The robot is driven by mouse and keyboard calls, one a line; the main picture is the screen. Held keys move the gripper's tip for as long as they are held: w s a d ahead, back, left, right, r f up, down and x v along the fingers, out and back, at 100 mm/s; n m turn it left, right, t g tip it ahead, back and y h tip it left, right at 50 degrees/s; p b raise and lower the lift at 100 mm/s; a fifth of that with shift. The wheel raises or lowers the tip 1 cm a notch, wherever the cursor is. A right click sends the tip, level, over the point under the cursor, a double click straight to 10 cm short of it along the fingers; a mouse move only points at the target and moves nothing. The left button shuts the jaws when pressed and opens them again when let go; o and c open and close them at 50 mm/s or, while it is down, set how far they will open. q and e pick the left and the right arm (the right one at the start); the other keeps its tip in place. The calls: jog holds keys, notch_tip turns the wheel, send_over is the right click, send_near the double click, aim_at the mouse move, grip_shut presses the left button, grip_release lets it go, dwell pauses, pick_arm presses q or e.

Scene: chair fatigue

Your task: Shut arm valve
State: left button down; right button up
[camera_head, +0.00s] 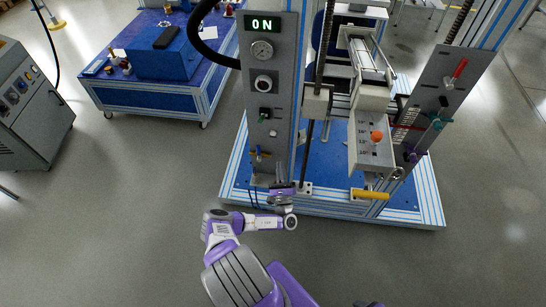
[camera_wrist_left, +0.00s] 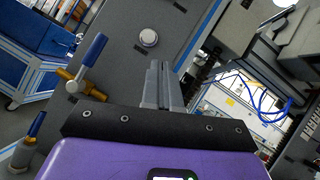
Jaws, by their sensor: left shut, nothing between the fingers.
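A small brass valve with a blue lever (camera_head: 259,154) sits low on the grey control panel in the head view. In the left wrist view the blue-levered valve (camera_wrist_left: 90,60) is large at the upper left, its lever tilted up and right. I cannot tell from a label which valve is the arm valve. My left gripper (camera_head: 281,188) is low in front of the panel, below and right of this valve. In the wrist view its fingers (camera_wrist_left: 163,85) are shut and empty, apart from the valve. My right gripper is not in view.
The panel carries an "ON" display (camera_head: 264,24), a gauge (camera_head: 262,50) and a pale round button (camera_wrist_left: 148,38). A second blue handle (camera_wrist_left: 37,124) is at the lower left in the wrist view.

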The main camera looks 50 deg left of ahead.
pick_arm(q)
jog(key=d, duration=0.2)
jog(key=s+d, duration=0.1)
jog(key=shift+d, duration=0.4)
